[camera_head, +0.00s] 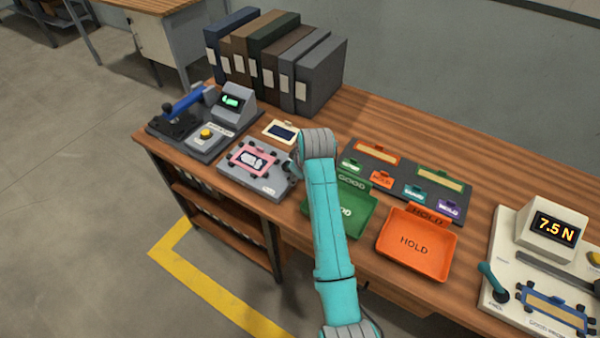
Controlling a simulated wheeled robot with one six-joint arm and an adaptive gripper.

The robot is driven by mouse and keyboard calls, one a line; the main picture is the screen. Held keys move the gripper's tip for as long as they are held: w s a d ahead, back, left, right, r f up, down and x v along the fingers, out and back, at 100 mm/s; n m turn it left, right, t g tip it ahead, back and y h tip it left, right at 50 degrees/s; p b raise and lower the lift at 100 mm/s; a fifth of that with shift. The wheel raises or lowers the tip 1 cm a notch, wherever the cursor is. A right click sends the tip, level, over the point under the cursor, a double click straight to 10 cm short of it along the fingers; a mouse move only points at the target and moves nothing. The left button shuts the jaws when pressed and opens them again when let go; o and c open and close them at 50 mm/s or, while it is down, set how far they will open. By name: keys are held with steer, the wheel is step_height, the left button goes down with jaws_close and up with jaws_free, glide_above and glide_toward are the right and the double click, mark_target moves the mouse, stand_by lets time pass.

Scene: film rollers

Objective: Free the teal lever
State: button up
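The teal lever (492,277) stands tilted at the left end of a white tester (511,236) at the right end of the bench. It has a rounded handle and a dark round base. A blue frame (552,309) lies flat beside it on the tester. My teal arm (332,235) rises from the bottom edge to a grey joint (318,143) over the middle of the bench, well left of the lever. Nothing visible touches the lever.
The tester's display (555,230) reads 7.5 N. A grey label board (390,189) lies behind. A pink-framed fixture (252,157), a blue-handled device (184,104) and binders (317,75) stand left.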

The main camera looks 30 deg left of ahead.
steer(key=v, duration=1.2)
stand_by(0.5)
